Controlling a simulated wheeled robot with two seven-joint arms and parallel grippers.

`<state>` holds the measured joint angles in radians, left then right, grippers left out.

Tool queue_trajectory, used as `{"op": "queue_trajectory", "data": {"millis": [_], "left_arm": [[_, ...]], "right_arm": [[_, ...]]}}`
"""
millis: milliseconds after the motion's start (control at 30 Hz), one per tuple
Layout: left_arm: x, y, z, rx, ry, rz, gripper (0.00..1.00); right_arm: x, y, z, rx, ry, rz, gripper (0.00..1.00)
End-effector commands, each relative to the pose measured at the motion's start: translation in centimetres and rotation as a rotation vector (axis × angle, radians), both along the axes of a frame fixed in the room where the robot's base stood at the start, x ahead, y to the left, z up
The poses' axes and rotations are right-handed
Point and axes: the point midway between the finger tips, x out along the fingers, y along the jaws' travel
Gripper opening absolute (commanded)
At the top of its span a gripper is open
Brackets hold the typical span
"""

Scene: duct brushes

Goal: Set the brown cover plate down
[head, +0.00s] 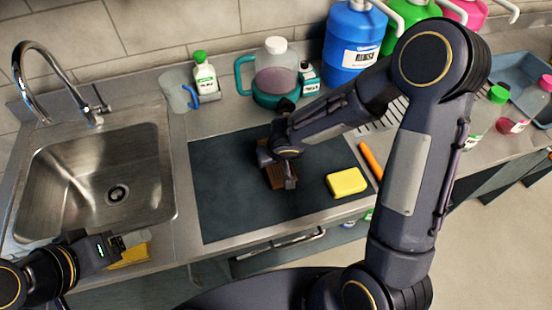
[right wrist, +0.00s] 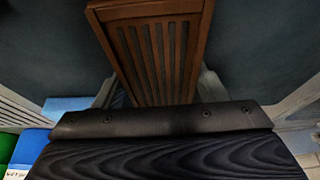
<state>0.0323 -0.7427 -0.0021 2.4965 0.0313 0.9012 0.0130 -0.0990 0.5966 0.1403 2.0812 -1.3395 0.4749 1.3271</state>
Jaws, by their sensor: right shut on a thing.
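The brown cover plate (head: 274,178) is slatted and shows over the dark mat (head: 225,195) in the head view, partly hidden by my right gripper (head: 287,170). In the right wrist view the plate (right wrist: 158,50) stands between the two fingers, with its slats facing the camera. My right gripper is shut on it. I cannot tell whether the plate touches the mat. My left gripper (head: 124,243) is at the front edge of the sink, away from the plate; its finger gap is unclear.
A yellow sponge (head: 346,182) and an orange stick (head: 371,160) lie right of the plate. The sink (head: 95,180) is at left. A jug (head: 275,75), a small bottle (head: 204,75) and a blue container (head: 352,40) stand behind. The mat's left part is bare.

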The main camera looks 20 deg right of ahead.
Motion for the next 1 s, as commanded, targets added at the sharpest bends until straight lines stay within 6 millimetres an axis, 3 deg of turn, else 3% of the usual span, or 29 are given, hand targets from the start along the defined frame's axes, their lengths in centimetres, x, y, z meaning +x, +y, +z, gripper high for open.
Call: {"op": "queue_trajectory", "data": {"millis": [300,333,467,800,1000], "left_arm": [[0.0,0.0,-0.7,0.0,0.0,0.0,0.74],[0.0,0.0,-0.5,0.0,0.0,0.0,0.74],[0.0,0.0,-0.5,0.0,0.0,0.0,0.74],[0.0,0.0,-0.1,0.0,0.0,0.0,0.74],[0.0,0.0,0.5,0.0,0.0,0.0,0.74]], "right_arm": [[0.0,0.0,-0.4,-0.001,-0.002,0.002,0.3],[0.0,0.0,-0.2,-0.001,-0.001,0.002,0.69],[0.0,0.0,-0.2,0.0,-0.001,0.001,0.86],[0.0,0.0,0.1,0.0,0.0,0.001,0.87],[-0.9,0.0,2.7,0.002,-0.006,-0.001,0.87]]}}
